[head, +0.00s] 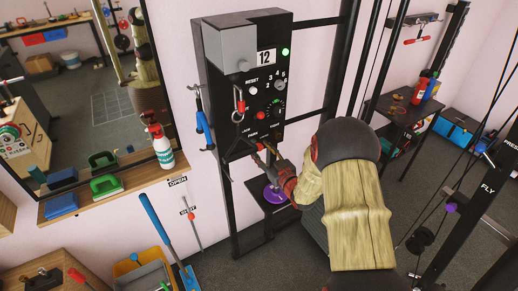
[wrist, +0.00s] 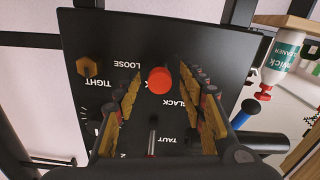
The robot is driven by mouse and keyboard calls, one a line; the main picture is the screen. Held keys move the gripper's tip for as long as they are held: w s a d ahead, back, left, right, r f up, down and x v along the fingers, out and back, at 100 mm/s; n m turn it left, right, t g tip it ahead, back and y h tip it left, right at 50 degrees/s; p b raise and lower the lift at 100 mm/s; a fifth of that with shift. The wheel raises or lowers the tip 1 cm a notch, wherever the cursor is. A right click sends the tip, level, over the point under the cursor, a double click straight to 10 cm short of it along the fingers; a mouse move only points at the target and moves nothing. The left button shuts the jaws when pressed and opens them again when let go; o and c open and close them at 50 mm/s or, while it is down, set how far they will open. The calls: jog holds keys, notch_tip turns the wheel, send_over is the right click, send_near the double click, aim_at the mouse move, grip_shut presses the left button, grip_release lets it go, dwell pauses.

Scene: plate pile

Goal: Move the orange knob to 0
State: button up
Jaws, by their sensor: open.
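A tall black control panel (head: 263,60) stands against the wall, with a display reading 12 and several labelled controls. A pale numbered dial (head: 279,86) and a dark dial (head: 277,108) sit on its right half. In the wrist view, a round red-orange knob (wrist: 159,80) lies between my fingers. A hexagonal brass-orange knob (wrist: 88,66) is outside them at left, near TIGHT and LOOSE. I cannot tell which one is the orange knob, and no 0 is readable. My gripper (wrist: 160,88) is open, facing the panel's lower part; contact with the red-orange knob is unclear.
A red lever (head: 240,101) hangs on the panel front, and blue-handled tools (head: 203,125) hang at its left side. A spray bottle (head: 161,145) stands on the wooden shelf (head: 128,182). Black rack posts (head: 342,60) are close at right.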

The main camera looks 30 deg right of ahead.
jog(key=shift+w, duration=0.8)
jog(key=c, duration=0.3)
jog(key=c, duration=0.8)
grip_shut()
